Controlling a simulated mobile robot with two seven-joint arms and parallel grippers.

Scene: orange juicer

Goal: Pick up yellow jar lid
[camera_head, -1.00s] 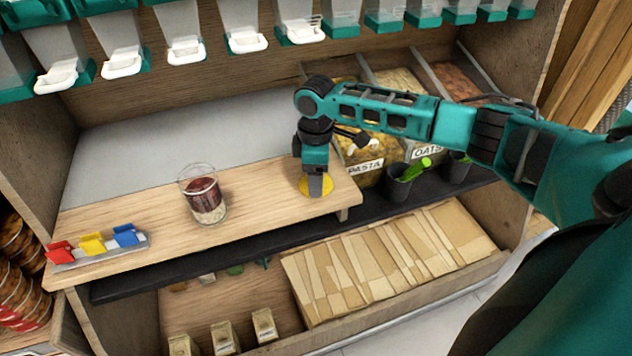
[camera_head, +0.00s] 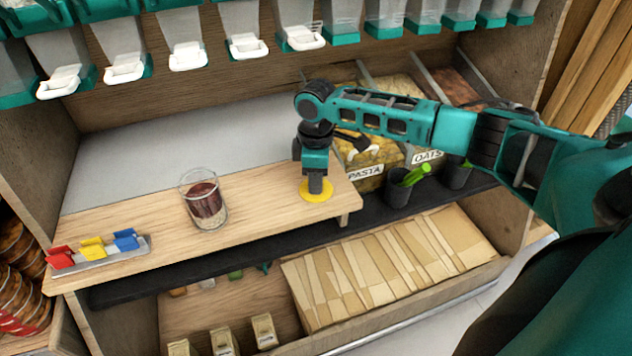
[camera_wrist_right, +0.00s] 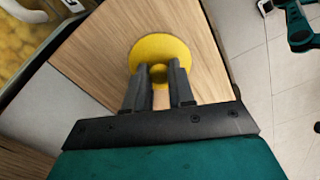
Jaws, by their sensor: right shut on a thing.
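The yellow jar lid (camera_head: 317,194) is a flat round disc near the right end of the wooden board (camera_head: 265,210). My right gripper (camera_head: 315,188) points straight down over it. In the right wrist view, the lid (camera_wrist_right: 160,47) has a round raised knob (camera_wrist_right: 161,75) in its middle, and the fingers of the gripper (camera_wrist_right: 161,84) are shut on that knob from both sides. I cannot tell whether the lid touches the board. A glass jar (camera_head: 204,200) with dark and pale layers stands upright on the board to the left. My left gripper is out of view.
Red, yellow and blue clips (camera_head: 95,246) sit on a holder at the board's left end. PASTA and OATS bins (camera_head: 372,165) and black cups with a green scoop (camera_head: 402,188) stand right of the gripper. Dispensers hang above. The board between jar and lid is clear.

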